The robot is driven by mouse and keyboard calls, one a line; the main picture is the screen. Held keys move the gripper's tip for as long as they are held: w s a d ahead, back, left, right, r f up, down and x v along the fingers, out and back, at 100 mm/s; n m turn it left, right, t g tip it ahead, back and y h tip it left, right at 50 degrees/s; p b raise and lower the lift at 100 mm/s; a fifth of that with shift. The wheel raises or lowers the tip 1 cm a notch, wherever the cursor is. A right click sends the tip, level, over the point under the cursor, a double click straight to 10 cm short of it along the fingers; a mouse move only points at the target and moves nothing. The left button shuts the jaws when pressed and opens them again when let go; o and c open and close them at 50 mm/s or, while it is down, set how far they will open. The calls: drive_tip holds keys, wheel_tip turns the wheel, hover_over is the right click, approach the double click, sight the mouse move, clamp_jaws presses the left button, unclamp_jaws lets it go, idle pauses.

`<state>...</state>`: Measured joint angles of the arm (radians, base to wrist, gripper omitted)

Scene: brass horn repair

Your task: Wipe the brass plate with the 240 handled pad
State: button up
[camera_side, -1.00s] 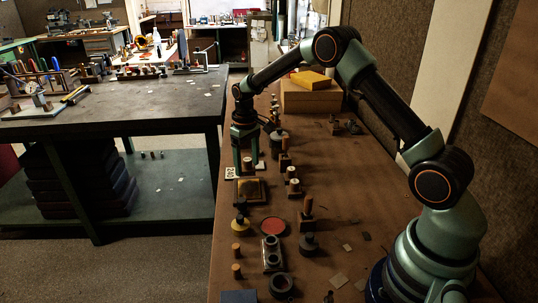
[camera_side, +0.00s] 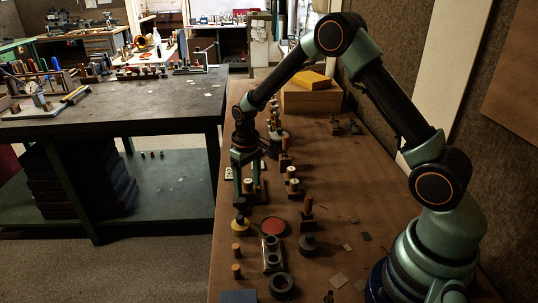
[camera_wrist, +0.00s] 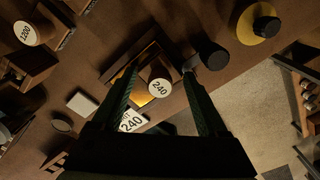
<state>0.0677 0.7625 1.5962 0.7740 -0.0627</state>
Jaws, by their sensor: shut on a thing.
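My gripper (camera_side: 248,184) is shut on the 240 handled pad (camera_side: 248,185), whose round, light wooden knob stands between the fingers. In the wrist view the knob (camera_wrist: 160,88) shows its 240 label between the fingertips. The brass plate (camera_wrist: 146,97) is a golden sheet in a dark wooden frame, beneath the pad and partly hidden by it and the fingers. In the side view the frame (camera_side: 263,195) shows behind the gripper. The pad is over the plate; I cannot tell whether its underside touches the brass.
A white 240 card (camera_wrist: 132,121) lies beside the frame. A dark knob (camera_wrist: 208,55) stands close by the frame's corner. A yellow disc with a black knob (camera_side: 240,226) and a red disc (camera_side: 273,226) lie nearer the camera. A 1200 knob (camera_wrist: 25,33) stands to the left.

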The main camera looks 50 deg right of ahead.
drive_tip(key=shift+w+d, duration=2.35)
drive_tip(key=shift+d, duration=0.1)
drive_tip(key=shift+s+a, duration=2.5)
drive_tip(key=shift+a, duration=0.05)
drive_tip(key=shift+w+d, duration=2.45)
drive_tip(key=shift+d, duration=0.05)
wheel_tip(320, 180, up, 8)
